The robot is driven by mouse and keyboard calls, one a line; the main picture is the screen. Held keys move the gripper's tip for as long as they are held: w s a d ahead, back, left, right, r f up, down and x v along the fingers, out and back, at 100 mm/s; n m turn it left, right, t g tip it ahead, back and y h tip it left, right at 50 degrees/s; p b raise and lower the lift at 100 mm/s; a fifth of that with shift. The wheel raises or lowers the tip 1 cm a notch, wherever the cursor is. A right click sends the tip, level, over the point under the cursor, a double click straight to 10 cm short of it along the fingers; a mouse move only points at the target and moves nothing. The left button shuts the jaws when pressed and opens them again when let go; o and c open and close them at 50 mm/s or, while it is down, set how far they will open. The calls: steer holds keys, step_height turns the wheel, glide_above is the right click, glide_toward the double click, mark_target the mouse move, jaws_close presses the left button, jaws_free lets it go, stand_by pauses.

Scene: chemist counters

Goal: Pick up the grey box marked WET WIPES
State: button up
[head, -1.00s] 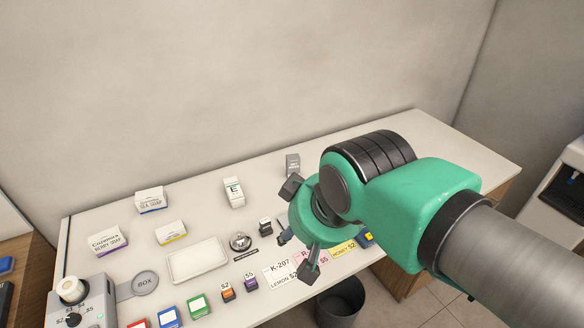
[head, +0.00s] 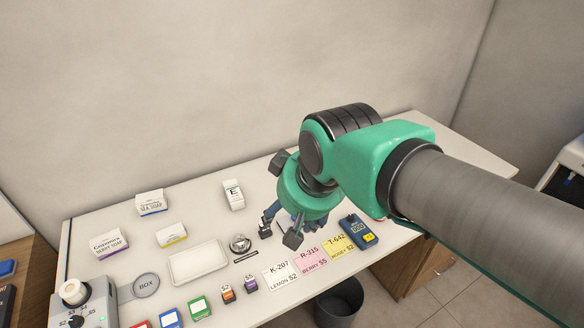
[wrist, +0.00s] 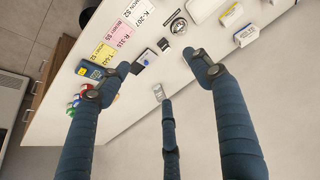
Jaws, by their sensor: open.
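The grey box (wrist: 158,91) shows small in the wrist view, near the tip of the middle finger and between the two outer fingers. Its lettering is too small to read there. In the head view it is hidden behind my arm and gripper. My gripper (head: 279,214) is over the back middle of the counter, fingers spread. In the wrist view my gripper (wrist: 164,76) is open and empty, and the grey box stands apart below it on the white counter.
A white box marked E (head: 233,195) stands left of my gripper. A bell (head: 240,243), an empty tray (head: 198,262) and price cards (head: 309,259) lie in front. A blue card reader (head: 358,232) is to the right. The back wall is close behind the counter.

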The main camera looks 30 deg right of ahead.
steer(key=w+d+m+p, duration=0.1)
steer(key=w+d+p, duration=0.35)
steer(key=w, duration=0.75)
steer(key=w+d+p, duration=0.4)
steer(key=w+d, duration=0.1)
steer(key=w, duration=0.8)
steer(key=w+d+f+m+g+h+p, duration=0.1)
steer(key=w+d+f+m+p, duration=0.1)
steer(key=w+d+f+p, duration=0.6)
steer(key=w+d+f, duration=0.6)
steer(key=w+f, duration=0.1)
steer(key=f, duration=0.2)
steer(key=shift+w+d+f, duration=0.15)
steer(key=shift+f, duration=0.1)
steer(key=shift+f, duration=0.1)
steer(key=x, duration=0.8)
steer(key=shift+f, duration=0.2)
